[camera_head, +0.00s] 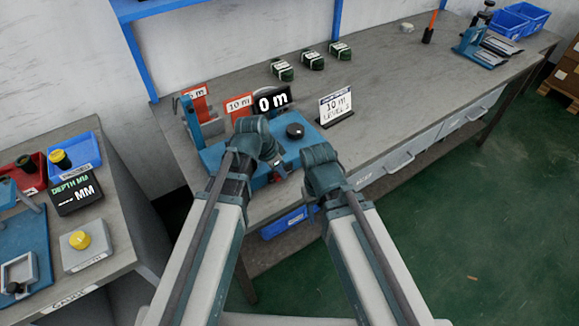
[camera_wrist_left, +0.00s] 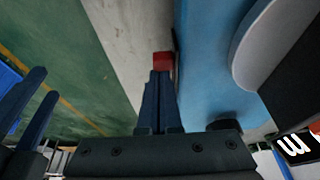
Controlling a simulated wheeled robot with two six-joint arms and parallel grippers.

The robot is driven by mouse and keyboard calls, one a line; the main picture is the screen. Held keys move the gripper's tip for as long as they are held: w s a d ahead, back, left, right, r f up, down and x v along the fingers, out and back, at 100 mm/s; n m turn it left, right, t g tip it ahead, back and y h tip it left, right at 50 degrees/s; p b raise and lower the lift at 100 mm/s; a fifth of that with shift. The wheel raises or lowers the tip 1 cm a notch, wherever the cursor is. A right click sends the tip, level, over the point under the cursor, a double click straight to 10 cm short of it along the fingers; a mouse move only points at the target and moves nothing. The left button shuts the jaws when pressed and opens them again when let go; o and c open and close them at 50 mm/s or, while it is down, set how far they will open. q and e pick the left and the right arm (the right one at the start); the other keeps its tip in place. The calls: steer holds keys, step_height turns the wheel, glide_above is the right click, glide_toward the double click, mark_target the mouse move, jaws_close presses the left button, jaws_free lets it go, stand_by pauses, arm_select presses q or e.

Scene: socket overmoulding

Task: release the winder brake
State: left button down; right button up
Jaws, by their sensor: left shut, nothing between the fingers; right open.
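The winder is a blue base (camera_head: 213,158) on the grey bench, with a black knob (camera_head: 295,131) on top and a black display reading "0 m" (camera_head: 272,99) behind it. A small red block (camera_wrist_left: 163,61), perhaps the brake, sits at the edge of the blue base in the left wrist view. My left gripper (camera_wrist_left: 161,74) is shut and empty, its fingertips right at the red block; I cannot tell whether they touch. In the head view my left gripper (camera_head: 275,168) is over the base's front part. My right gripper (camera_head: 309,207) is open and empty beside the bench's front edge.
A second bench with a depth display (camera_head: 76,192) stands at left. The bench's middle right is clear.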

arm_select(q)
steer(key=shift+s, duration=0.1)
steer(key=shift+w+d, duration=0.25)
steer(key=shift+w, duration=0.1)
steer(key=w+d, duration=0.2)
steer(key=shift+d+r+p, duration=0.35)
steer(key=shift+d, duration=0.05)
steer(key=p+v, duration=0.8)
steer(key=v, duration=0.1)
steer(key=shift+a+p, duration=0.15)
steer(key=shift+p, duration=0.25)
arm_select(e)
step_height(320, 180, up, 10)
steer(key=d, duration=0.1)
steer(key=shift+f, duration=0.25)
arm_select(q)
steer(key=shift+s+r, duration=0.1)
steer(key=shift+s, duration=0.05)
